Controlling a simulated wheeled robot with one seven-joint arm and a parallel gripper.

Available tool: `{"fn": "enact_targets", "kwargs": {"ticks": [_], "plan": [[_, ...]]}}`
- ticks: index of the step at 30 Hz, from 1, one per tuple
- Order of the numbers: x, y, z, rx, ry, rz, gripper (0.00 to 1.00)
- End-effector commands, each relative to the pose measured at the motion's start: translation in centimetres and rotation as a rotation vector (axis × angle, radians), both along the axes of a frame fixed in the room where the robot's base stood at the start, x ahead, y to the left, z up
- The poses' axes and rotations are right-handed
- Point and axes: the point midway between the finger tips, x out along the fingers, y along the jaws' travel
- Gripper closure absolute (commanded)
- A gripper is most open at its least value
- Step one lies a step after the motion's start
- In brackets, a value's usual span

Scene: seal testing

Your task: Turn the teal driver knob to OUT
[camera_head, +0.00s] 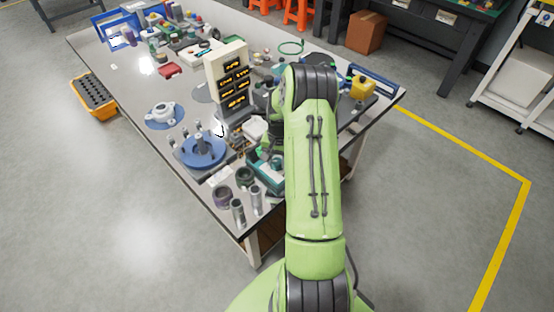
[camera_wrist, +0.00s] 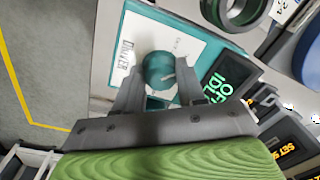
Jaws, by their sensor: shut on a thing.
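The teal driver knob (camera_wrist: 158,68) is a rounded teal knob on a white panel face (camera_wrist: 188,42) with a teal border. The word DRIVER is printed on the panel to its left. My gripper (camera_wrist: 158,80) is shut on the knob, one grey finger on each side. No pointer mark on the knob is readable, so its setting cannot be told from it. A small dark display (camera_wrist: 222,84) beside the panel shows green text like "OFF" and "IDLE", partly cut off. In the head view the teal driver unit (camera_head: 268,176) shows beside my arm, which hides the knob and fingers.
A dark ring (camera_wrist: 243,10) lies near the panel. In the head view, a tower with amber displays (camera_head: 232,82), a blue round fixture (camera_head: 204,152) and several grey cylinders stand close to the driver unit. The table edge is just in front of it.

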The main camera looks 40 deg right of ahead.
Motion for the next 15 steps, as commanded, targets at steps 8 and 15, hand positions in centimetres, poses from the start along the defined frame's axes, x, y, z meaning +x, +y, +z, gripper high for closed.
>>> {"fn": "enact_targets", "kwargs": {"ticks": [8,15], "plan": [[0.01,-0.05,-0.01,0.000,0.000,0.191,0.91],[0.02,-0.12,0.00,-0.001,-0.001,0.386,0.91]]}}
